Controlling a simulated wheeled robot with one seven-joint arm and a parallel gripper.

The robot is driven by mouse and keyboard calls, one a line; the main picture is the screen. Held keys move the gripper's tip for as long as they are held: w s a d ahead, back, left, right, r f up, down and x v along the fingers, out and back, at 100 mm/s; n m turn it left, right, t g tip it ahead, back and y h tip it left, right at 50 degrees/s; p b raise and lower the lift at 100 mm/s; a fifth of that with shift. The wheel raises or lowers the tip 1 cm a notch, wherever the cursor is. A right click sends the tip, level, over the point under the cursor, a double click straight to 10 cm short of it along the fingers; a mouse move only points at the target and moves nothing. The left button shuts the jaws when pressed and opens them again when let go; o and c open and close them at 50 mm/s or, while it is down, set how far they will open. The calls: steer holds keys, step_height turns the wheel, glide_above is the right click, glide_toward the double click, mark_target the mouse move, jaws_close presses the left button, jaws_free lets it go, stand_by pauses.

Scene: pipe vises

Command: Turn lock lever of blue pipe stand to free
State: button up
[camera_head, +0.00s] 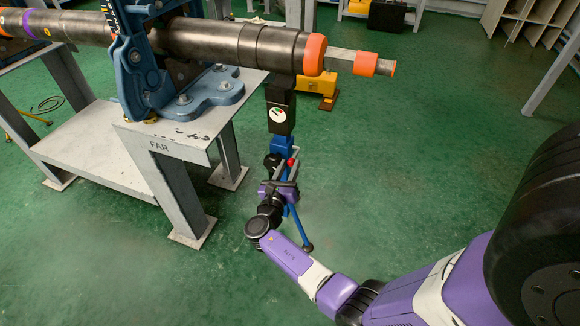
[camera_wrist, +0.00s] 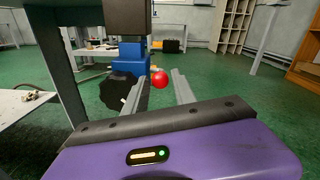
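The blue pipe stand (camera_head: 281,147) stands under the right end of the long pipe, with a black head (camera_head: 280,106) on top and blue legs on the floor. Its blue collar (camera_wrist: 130,58) fills the centre left of the wrist view. The lock lever's red ball knob (camera_head: 291,162) sits on the collar's right side; the knob (camera_wrist: 159,79) also shows in the wrist view. My gripper (camera_wrist: 160,74) is open, its two grey fingers either side of the knob in the picture. Contact cannot be told. The lever's shaft is mostly hidden.
A grey steel table (camera_head: 165,146) marked FAR, with a blue vise (camera_head: 150,75) holding the pipe (camera_head: 230,42), stands left of the stand. A black handwheel (camera_wrist: 115,92) lies just left of my fingers. Open green floor (camera_head: 400,130) lies to the right.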

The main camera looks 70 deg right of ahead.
steer(key=shift+w+d, duration=0.1)
steer(key=shift+d, duration=0.45)
jaws_close()
stand_by(1.1)
